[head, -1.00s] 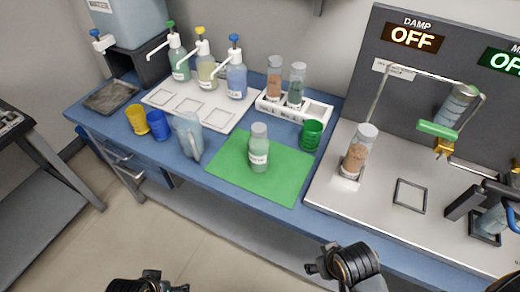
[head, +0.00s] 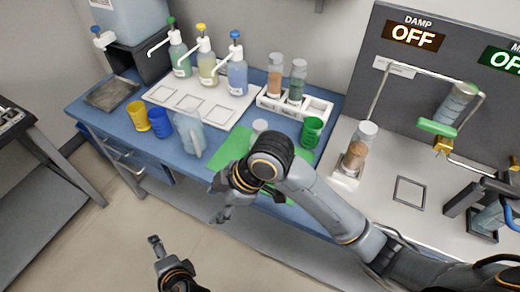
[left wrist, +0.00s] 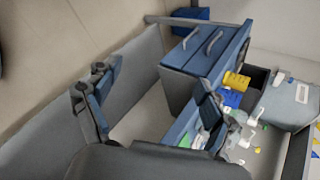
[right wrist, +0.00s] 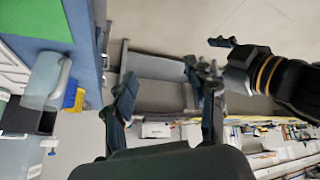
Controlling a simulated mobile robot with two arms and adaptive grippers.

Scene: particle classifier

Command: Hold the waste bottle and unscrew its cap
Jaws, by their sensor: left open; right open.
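The bottle (head: 260,126) on the green mat (head: 231,146) shows only its pale cap and top in the head view. My right arm hides its body and label. My right gripper (head: 226,196) is open and empty in front of the mat's near edge, apart from the bottle as far as I can see. In the right wrist view my right gripper (right wrist: 167,97) has its fingers spread with nothing between them. My left gripper (head: 172,264) is low over the floor in front of the table. In the left wrist view my left gripper (left wrist: 150,100) is open and empty.
A clear pitcher (head: 190,136) stands left of the mat, beside blue (head: 159,124) and yellow (head: 138,116) cups. A green cup (head: 311,132) stands right of it. Pump bottles (head: 237,75) and a white vial rack (head: 318,107) are behind. The floor before the table is free.

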